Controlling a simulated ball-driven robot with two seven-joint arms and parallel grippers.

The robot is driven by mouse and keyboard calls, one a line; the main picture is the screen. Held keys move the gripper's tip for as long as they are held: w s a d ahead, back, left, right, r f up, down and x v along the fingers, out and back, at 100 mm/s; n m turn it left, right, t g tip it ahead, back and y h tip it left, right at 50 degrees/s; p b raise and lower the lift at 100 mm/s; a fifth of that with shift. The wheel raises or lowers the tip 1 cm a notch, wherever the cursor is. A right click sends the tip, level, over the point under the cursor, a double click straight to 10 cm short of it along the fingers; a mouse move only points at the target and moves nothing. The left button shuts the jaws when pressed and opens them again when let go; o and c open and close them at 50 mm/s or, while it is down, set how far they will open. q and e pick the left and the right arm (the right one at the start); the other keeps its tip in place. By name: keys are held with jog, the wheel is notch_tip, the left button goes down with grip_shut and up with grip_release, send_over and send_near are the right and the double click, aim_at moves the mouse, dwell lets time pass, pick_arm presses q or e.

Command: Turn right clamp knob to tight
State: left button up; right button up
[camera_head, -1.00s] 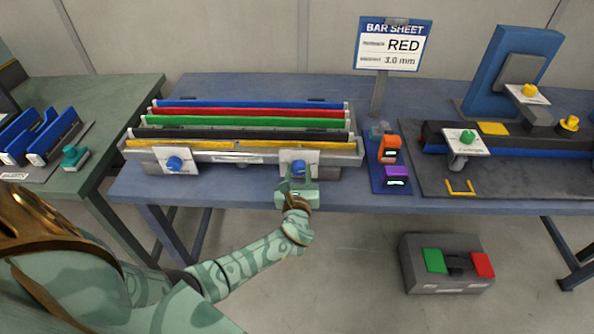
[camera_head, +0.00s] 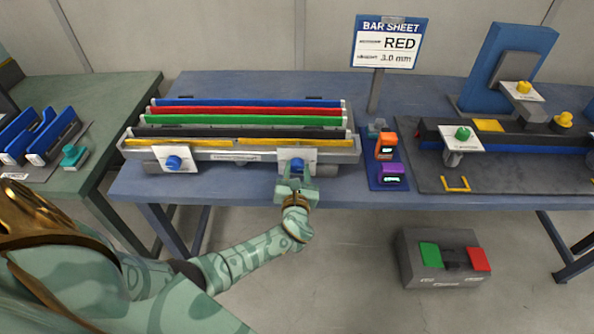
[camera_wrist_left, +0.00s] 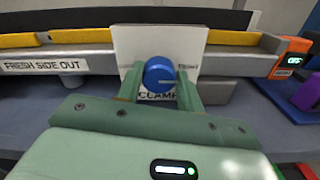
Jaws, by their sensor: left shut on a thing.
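The right clamp knob (camera_head: 297,165) is a round blue knob on a white plate at the right front of the bar rack (camera_head: 345,150). It also shows in the left wrist view (camera_wrist_left: 159,72), above the word CLAMP, with a dark line running toward its right side. Small labels stand left and right of it, too small to read surely. My left gripper (camera_head: 297,176) is shut on this knob, with one finger on each side in the wrist view (camera_wrist_left: 160,84). The left clamp knob (camera_head: 173,163), also blue, stands free. My right gripper is out of view.
Blue, red, green, black and yellow bars lie across the rack. An orange device (camera_head: 386,146) and a purple device (camera_head: 391,174) stand close to its right. A sign (camera_head: 388,43) reads RED, 3.0 mm. A grey box with green and red pads (camera_head: 445,262) sits on the floor.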

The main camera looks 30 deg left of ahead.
pick_arm(q)
jog(key=o, duration=1)
jog(key=shift+s+f, duration=0.1)
jog(key=shift+f, duration=0.2)
jog(key=shift+r, duration=0.15)
jog(key=p+v, duration=0.2)
jog(key=v, duration=1.4)
jog(key=shift+d, duration=0.2)
